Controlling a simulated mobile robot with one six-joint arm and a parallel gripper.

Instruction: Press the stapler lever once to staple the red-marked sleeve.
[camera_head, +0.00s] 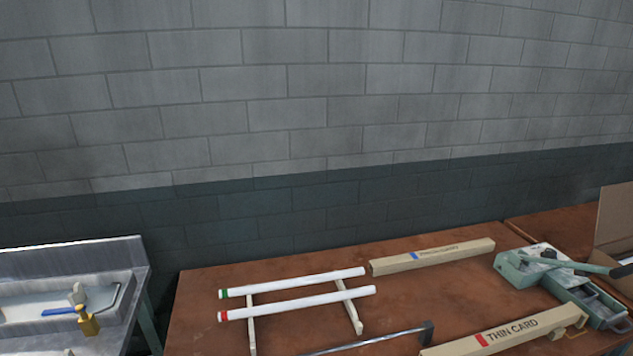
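The stapler (525,272) is a pale green bench device at the right of the brown table. Its lever (575,264) is a green bar that extends to the right above a grey lower part. The red-marked sleeve (455,349) is a long tan card box with a red patch and the words THIN CARD. It lies in front of the stapler, and its right end is close to the stapler's lower part. I cannot tell whether that end is inside the stapler. The sleeve's near left end is cut off by the bottom edge. My gripper is not in view.
A blue-marked tan sleeve (435,256) lies at the back. Two white tubes, one green-ended (290,283) and one red-ended (300,302), rest on wooden supports. A dark-ended metal rod (375,341) lies in front. An open cardboard box (615,225) stands far right; a metal sink (65,297) is left.

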